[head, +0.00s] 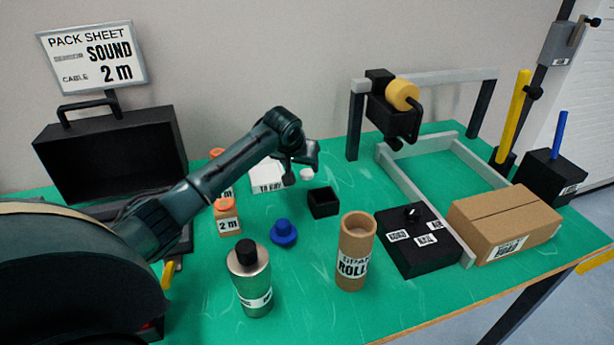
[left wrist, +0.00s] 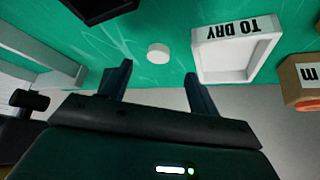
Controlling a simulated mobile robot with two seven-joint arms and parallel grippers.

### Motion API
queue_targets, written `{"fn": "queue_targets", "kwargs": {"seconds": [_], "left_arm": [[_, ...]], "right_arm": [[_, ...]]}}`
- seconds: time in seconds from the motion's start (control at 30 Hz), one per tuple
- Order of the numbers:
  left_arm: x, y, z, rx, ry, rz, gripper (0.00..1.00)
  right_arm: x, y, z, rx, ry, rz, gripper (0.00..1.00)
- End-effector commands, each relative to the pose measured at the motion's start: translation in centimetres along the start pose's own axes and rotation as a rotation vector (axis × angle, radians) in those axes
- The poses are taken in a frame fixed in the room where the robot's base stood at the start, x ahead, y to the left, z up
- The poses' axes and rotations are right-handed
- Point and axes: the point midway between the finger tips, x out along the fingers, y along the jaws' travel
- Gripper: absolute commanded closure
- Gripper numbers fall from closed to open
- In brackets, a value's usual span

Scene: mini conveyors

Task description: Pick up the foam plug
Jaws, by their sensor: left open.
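The foam plug is probably the small white round piece (head: 306,174) on the green table, behind the small black open box. It shows as a white disc in the left wrist view (left wrist: 158,53). My left gripper (head: 301,170) hovers by it, partly overlapping it in the head view. In the left wrist view its two fingers (left wrist: 157,74) are apart with nothing between them, and the white piece lies beyond the gap, not touching. My right gripper is in neither view.
The white "TO DRY" tray (left wrist: 262,55) lies close beside the white piece. A black open box (head: 323,203), blue knobbed piece (head: 284,234), metal bottle (head: 250,280) and cardboard tube (head: 356,252) stand nearer. A grey conveyor frame (head: 405,185) is at right.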

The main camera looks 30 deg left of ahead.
Motion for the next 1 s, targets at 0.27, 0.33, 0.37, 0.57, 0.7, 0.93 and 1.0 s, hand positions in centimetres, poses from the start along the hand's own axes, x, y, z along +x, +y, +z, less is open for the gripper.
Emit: {"fn": "queue_targets", "kwargs": {"seconds": [0.27,0.33,0.37,0.57,0.7,0.93,1.0], "left_arm": [[2.2,0.0,-0.1,0.000,0.001,0.000,0.39],[2.7,0.0,-0.3,-0.001,0.002,0.000,0.39],[3.0,0.1,-0.3,-0.001,0.002,0.000,0.39],[5.6,0.2,-0.7,-0.002,0.000,-0.001,0.39],[6.8,0.2,-0.8,-0.001,0.002,0.000,0.39],[7.1,0.2,-0.8,0.000,0.002,0.000,0.39],[7.1,0.2,-0.8,0.000,0.002,0.000,0.39]], "right_arm": [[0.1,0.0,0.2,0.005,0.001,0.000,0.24],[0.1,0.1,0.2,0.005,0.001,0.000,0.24],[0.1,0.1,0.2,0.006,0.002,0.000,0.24],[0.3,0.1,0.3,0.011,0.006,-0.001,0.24],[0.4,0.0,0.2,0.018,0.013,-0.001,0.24],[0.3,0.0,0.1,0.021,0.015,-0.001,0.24],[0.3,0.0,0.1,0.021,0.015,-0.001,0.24]]}}
